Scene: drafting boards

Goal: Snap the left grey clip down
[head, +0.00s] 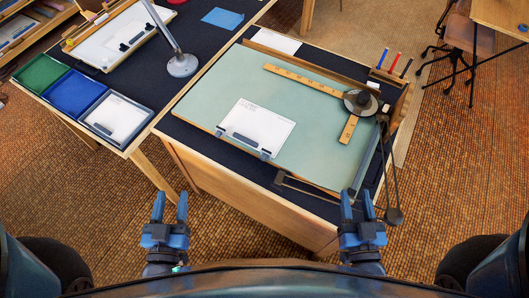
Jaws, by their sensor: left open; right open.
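The green drafting board (325,135) lies on the desk, with a white sheet (258,120) near its front left edge. Two small grey clips sit on that front edge below the sheet: the left grey clip (219,132) and the right grey clip (265,155). They are too small to tell whether either is up or down. My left gripper (170,207) is open and empty, in front of the desk, low and left of the left clip. My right gripper (357,205) is open and empty, near the board's front right corner, well right of both clips.
A jointed arm with a dark ball (393,216) hangs at the right. Trays (80,95) and a lamp base (182,65) stand on the left desk.

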